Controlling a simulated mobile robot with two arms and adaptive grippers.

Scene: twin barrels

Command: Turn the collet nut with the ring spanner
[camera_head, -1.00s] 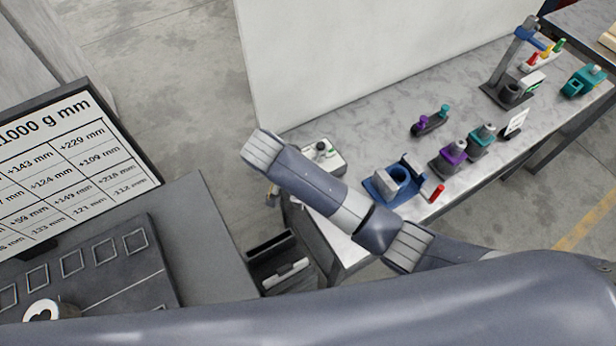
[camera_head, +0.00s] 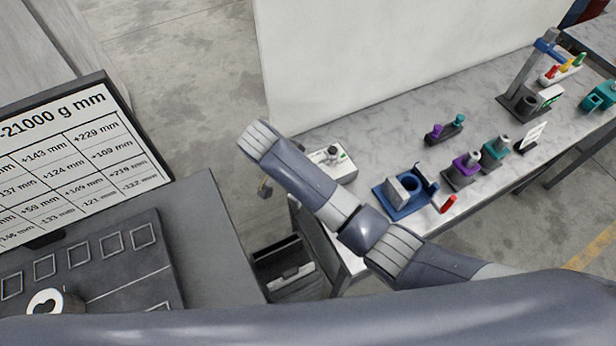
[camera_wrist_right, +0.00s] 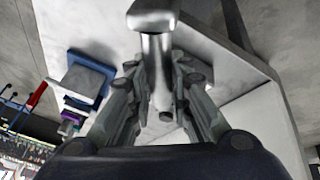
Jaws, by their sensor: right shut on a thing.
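My right gripper (camera_wrist_right: 158,80) is shut on a silver metal tool (camera_wrist_right: 152,20), which looks like the ring spanner. Its bar runs between the fingers and its wider, rounded end shows at the top of the right wrist view; no ring opening is visible. In the head view my right arm hides this gripper. A blue fixture (camera_head: 423,206) with a grey block and round opening stands on the bench, and also shows at the left of the right wrist view (camera_wrist_right: 99,96). Purple (camera_head: 461,172) and teal (camera_head: 492,151) holders stand beside it with grey tops. I cannot single out the collet nut. My left gripper is out of view.
A white device (camera_head: 340,168) sits at the bench's near-left corner. A red piece (camera_head: 448,205) is beside the blue fixture. A post stand (camera_head: 519,100) is farther right. A grey surface with a lettered board (camera_head: 60,165) lies left. Bare bench top (camera_head: 385,140) lies behind the fixture.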

